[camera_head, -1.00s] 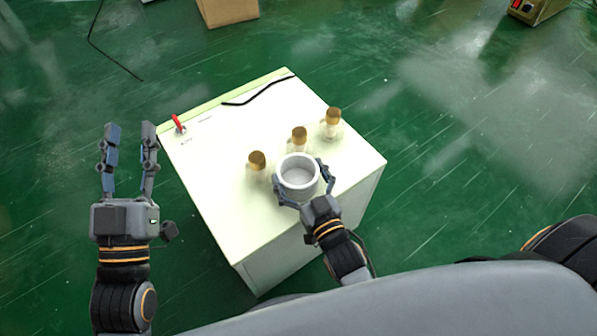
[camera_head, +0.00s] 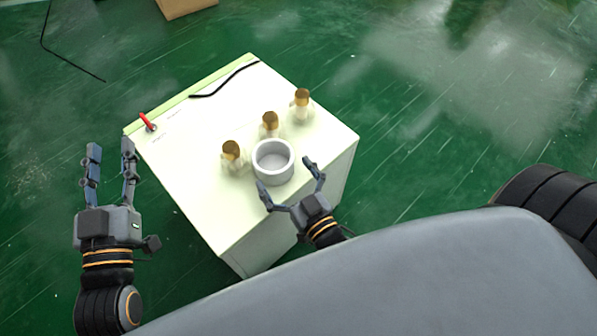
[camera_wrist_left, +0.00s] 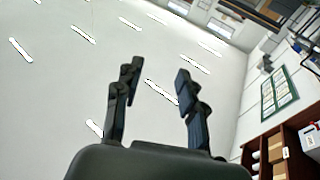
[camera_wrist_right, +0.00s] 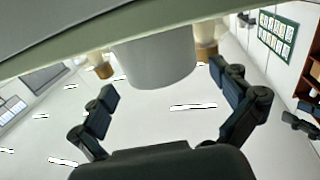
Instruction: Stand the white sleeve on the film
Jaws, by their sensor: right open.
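The white sleeve (camera_head: 273,164), a short round open-topped cylinder, stands upright on the white cabinet top. It also shows in the right wrist view (camera_wrist_right: 155,62). My right gripper (camera_head: 286,174) is open, its fingers spread on the near side of the sleeve and apart from it. I cannot make out a separate film on the cabinet top.
Several gold-capped bottles stand close behind the sleeve: a left one (camera_head: 232,156), a middle one (camera_head: 270,124) and a right one (camera_head: 301,106). A red switch (camera_head: 147,121) and black cable (camera_head: 222,84) lie at the cabinet's (camera_head: 215,213) far left. Its near left top is clear.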

